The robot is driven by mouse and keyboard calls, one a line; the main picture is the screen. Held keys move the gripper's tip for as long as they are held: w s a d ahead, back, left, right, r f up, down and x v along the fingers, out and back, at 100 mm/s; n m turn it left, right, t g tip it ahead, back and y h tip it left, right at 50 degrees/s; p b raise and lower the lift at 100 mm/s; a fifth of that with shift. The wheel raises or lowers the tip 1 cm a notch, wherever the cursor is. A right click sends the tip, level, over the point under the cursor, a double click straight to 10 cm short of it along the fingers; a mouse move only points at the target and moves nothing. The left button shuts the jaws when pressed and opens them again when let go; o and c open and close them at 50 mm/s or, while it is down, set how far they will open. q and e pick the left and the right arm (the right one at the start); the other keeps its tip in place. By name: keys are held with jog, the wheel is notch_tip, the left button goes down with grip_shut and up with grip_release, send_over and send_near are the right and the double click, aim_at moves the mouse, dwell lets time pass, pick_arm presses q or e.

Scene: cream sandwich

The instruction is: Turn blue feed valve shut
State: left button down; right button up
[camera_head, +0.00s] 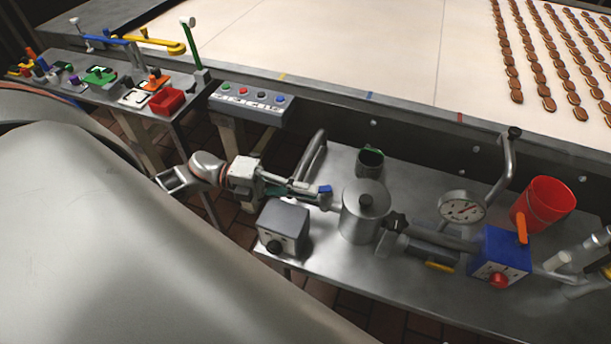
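A small blue handle (323,189), which looks like the blue feed valve's, sits on the pipe left of a lidded metal pot (366,212). My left arm comes in from the left, and its gripper (298,189) reaches right to the handle. The fingertips look very close to it or touching. They are small and partly overlap the pipe and valve, so I cannot tell whether they are open or closed on it. The valve body is mostly hidden. My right gripper is not clearly visible.
A grey box (284,229) stands just below the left gripper. A dark green mug (370,160), a gauge (462,208), a blue box (500,253) with an orange lever, and a red bucket (543,205) share the metal table (380,290). A button panel (250,98) lies behind.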

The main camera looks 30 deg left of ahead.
jog(key=shift+s+f, duration=0.25)
jog(key=shift+r, duration=0.1)
pick_arm(q)
jog(key=c, duration=2.5)
grip_release()
jog(key=shift+c, duration=0.2)
pick_arm(e)
jog(key=shift+w+a, duration=0.1)
jog(key=shift+r, duration=0.1)
pick_arm(q)
jog(key=v, duration=1.2)
jog(key=shift+s, duration=0.1)
